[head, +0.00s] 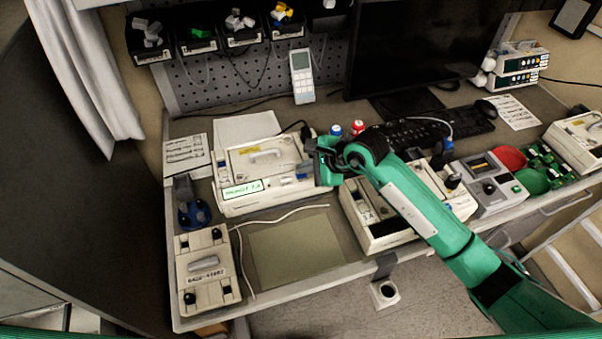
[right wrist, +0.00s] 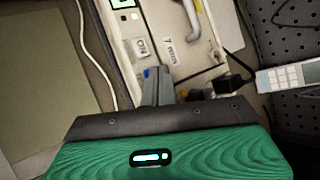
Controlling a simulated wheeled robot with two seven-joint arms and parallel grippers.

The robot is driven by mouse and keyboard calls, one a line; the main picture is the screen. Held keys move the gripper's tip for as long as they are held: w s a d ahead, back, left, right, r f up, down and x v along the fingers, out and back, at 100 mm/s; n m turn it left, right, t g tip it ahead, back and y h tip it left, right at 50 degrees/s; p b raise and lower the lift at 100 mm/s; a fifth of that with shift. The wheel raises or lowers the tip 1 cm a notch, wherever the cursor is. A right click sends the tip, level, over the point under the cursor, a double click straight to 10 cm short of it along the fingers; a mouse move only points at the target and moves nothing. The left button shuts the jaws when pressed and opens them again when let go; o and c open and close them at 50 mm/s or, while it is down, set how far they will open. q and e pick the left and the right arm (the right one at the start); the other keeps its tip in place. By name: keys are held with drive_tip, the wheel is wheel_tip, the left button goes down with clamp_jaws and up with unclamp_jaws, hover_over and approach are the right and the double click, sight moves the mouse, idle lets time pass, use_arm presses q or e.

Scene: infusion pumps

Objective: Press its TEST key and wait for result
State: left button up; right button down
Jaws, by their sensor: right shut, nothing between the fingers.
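A white pump-like device (head: 245,163) with a carry handle and a green-framed label stands at the back left of the bench. My right gripper (head: 322,162) is at the right end of this device, with its fingers closed and empty. In the right wrist view, the shut fingertips (right wrist: 155,72) point at the lower part of the device's white panel (right wrist: 165,25). A small blue spot (right wrist: 146,73) shows right beside the fingertips; I cannot tell whether they touch it. No lettering reading TEST is legible. My left gripper is not in view.
A second pale device (head: 370,215) stands under my right forearm. A grey-green mat (head: 295,252) lies bare in front. A boxy unit (head: 206,270) stands at the front left with a white cable (head: 285,216) nearby. A keyboard (head: 440,130) and monitor (head: 420,45) are behind.

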sight(306, 175)
drive_tip(key=shift+f, duration=0.25)
drive_tip(key=shift+r, duration=0.15)
idle(0.4)
drive_tip(key=shift+r, duration=0.65)
drive_tip(key=shift+r+p, duration=1)
drive_tip(key=shift+r, duration=1.55)
